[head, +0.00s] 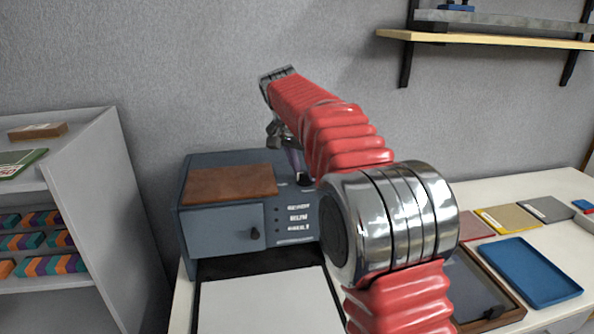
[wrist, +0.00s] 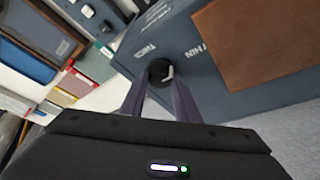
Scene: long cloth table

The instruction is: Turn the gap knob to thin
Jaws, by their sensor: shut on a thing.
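The gap knob (wrist: 161,72) is a round black knob with a pale pointer mark, on the blue-grey top of the machine (wrist: 200,40). In the wrist view the lettering beside it reads "THIN" on its right and what looks like "THICK" on its left. My gripper (wrist: 160,88) has its two dark fingers on either side of the knob, shut on it. In the head view the machine (head: 222,230) stands on the table, and my red arm comes down over its right part. The knob is hidden there behind my arm and gripper (head: 298,178).
A brown pad (head: 228,182) lies on the machine's top left. A white panel (head: 268,302) lies in front of it. A blue tray (head: 530,271) and a framed tray (head: 480,285) are at the right. Grey shelves (head: 95,170) stand at the left.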

